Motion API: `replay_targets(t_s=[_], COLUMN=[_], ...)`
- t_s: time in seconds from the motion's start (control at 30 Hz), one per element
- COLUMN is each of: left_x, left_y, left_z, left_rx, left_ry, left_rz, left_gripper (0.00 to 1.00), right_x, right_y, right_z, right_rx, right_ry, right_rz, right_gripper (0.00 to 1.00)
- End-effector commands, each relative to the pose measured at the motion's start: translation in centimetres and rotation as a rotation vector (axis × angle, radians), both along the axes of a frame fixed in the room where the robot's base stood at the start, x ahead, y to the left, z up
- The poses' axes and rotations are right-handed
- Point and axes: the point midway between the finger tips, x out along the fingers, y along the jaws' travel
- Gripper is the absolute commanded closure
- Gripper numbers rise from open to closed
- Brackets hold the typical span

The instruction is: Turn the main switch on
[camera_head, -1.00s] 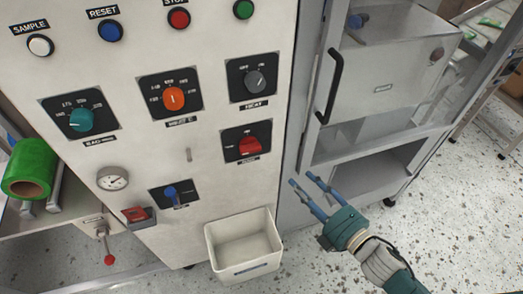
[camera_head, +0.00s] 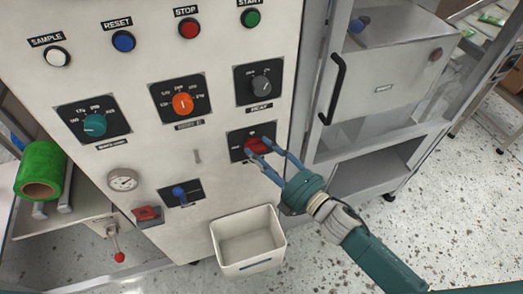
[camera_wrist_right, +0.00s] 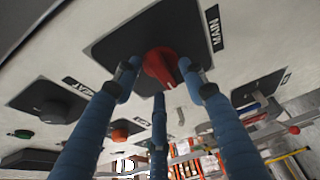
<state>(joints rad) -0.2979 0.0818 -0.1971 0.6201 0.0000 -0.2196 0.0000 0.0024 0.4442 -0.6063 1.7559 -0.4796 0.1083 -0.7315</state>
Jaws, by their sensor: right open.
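The main switch is a red rotary knob (camera_head: 257,146) on a black plate, on the white panel (camera_head: 220,130). In the right wrist view the red knob (camera_wrist_right: 160,64) is close ahead, next to a label reading MAIN (camera_wrist_right: 213,28). My right gripper (camera_head: 262,151) is open, with its blue fingertips at the knob. In the wrist view the open right gripper (camera_wrist_right: 160,76) has its fingertips spread around the knob's near side. I cannot tell whether they touch it. My left gripper is not in view.
Above the switch is a grey HEAT knob (camera_head: 261,83), with an orange knob (camera_head: 183,103) to its left. A small blue switch (camera_head: 180,191) sits lower left. A white bin (camera_head: 248,240) is below. A steel cabinet with a black handle (camera_head: 333,89) stands to the right.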

Motion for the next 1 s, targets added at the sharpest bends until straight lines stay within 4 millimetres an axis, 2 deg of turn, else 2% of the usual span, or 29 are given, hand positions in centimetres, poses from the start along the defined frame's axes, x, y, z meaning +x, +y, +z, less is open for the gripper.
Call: replay_targets(t_s=[0.27,0.47,0.5,0.77,1.0], left_x=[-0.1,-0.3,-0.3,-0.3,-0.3], left_y=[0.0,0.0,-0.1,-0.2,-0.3], left_z=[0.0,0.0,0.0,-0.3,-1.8], left_rx=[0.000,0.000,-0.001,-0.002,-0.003], left_ry=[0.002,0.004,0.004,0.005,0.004], left_rz=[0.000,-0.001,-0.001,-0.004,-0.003], left_gripper=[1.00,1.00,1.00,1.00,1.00], right_x=[0.1,0.1,0.1,0.0,0.0], right_y=[0.1,0.1,0.2,0.2,0.2], right_z=[0.0,0.0,-0.1,-0.2,-0.6], right_rx=[0.000,0.001,0.001,0.015,0.111], right_ry=[0.000,0.001,0.001,0.007,0.037], right_rz=[0.000,0.001,0.001,0.001,0.001], right_gripper=[0.58,0.96,1.00,1.00,1.00])
